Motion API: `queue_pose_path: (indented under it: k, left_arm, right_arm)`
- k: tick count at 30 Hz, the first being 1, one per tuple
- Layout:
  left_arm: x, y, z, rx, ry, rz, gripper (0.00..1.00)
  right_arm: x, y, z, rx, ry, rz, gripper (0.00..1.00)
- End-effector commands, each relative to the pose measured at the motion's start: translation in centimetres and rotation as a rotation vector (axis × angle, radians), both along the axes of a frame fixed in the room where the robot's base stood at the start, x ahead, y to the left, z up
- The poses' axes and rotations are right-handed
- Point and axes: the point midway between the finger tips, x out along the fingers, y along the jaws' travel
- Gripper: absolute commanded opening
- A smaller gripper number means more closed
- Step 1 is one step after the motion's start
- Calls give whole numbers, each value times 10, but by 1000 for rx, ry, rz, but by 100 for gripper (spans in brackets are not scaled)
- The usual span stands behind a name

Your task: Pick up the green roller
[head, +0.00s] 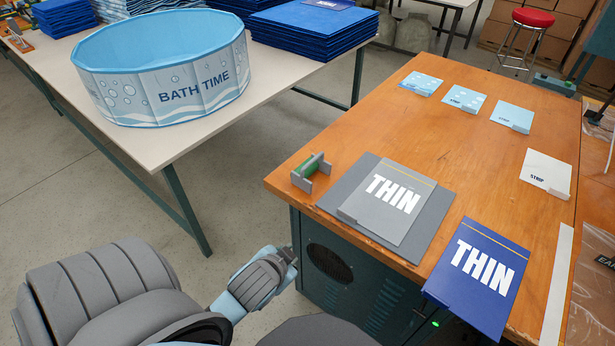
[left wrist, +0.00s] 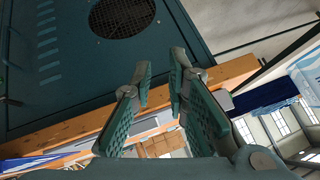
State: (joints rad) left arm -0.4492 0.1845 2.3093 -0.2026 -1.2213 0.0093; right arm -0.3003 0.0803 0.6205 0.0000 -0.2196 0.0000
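The green roller (head: 309,165) rests in a small grey holder (head: 301,181) at the left edge of the wooden workbench in the head view. A grey plate stands upright at each end of the roller. My left gripper shows in the left wrist view (left wrist: 161,78), its two fingers apart with nothing between them. It is low beside the dark green cabinet under the bench, below the roller and apart from it. In the head view the left arm reaches in from the lower left. My right gripper is in neither view.
A grey mat (head: 434,218) with a grey THIN sheet (head: 388,211) lies right of the roller. A blue THIN board (head: 477,276) lies at the bench's front edge. The cabinet (head: 350,281) and bench edge stand near the gripper. A BATH TIME tub (head: 160,75) occupies the left table.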

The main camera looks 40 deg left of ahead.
Motion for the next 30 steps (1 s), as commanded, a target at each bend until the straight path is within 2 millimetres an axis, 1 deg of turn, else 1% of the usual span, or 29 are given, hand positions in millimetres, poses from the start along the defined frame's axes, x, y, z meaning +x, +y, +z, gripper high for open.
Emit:
queue_pose_path:
  k: [1,2,3,5,6,7,8,9,10,11,12,13,14,15,16,17,18,19,20,21,22,24,25,27,29,30]
  left_arm:
    - [28,13,26,79,-112,-18,15]
    - [45,20,44,133,-186,-33,15]
    - [68,29,70,214,-286,-57,15]
    - [101,37,114,348,-445,-109,15]
    - [122,39,146,453,-555,-156,15]
    - [137,38,173,542,-641,-201,15]
    - [152,33,201,641,-730,-257,15]
    - [169,21,238,786,-844,-348,15]
    - [179,8,263,903,-924,-431,15]
    - [189,-8,284,1027,-994,-529,15]
    - [200,-34,306,1207,-1068,-691,15]
    - [208,-53,314,1351,-1103,-835,15]
    - [215,-71,314,1497,-1108,-1002,15]
    - [227,-83,299,1674,-1051,-1255,15]
    - [235,-82,282,1777,-963,-1454,15]
    - [242,-70,262,1844,-840,-1646,15]
    - [247,-42,237,1879,-641,-1879,15]
    - [246,-16,222,1863,-483,-2027,15]
    - [243,11,211,1823,-330,-2149,15]
    - [234,46,202,1743,-146,-2273,15]
    - [225,69,199,1676,-30,-2341,15]
    - [205,108,196,1531,164,-2433,15]
    - [199,118,196,1482,215,-2455,15]
    - [191,130,190,1412,280,-2482,15]
    - [192,131,179,1393,294,-2491,15]
    - [196,129,169,1392,292,-2493,15]
  right_arm:
    - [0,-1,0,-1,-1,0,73]
    - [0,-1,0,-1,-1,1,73]
    - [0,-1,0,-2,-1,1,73]
    - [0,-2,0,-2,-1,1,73]
    - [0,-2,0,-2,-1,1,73]
    - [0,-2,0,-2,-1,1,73]
    - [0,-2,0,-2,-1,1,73]
    - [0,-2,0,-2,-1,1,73]
    - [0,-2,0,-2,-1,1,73]
    - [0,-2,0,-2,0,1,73]
    - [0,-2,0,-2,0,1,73]
    - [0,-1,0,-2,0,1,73]
    - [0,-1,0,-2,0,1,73]
    - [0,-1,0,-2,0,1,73]
    - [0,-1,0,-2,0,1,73]
    - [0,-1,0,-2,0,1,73]
    - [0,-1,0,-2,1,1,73]
    - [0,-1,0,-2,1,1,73]
    - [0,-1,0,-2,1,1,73]
    - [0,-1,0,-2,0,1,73]
    - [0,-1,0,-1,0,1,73]
    - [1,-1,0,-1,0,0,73]
    - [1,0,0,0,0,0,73]
    - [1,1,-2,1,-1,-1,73]
    - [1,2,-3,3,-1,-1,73]
    - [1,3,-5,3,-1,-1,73]
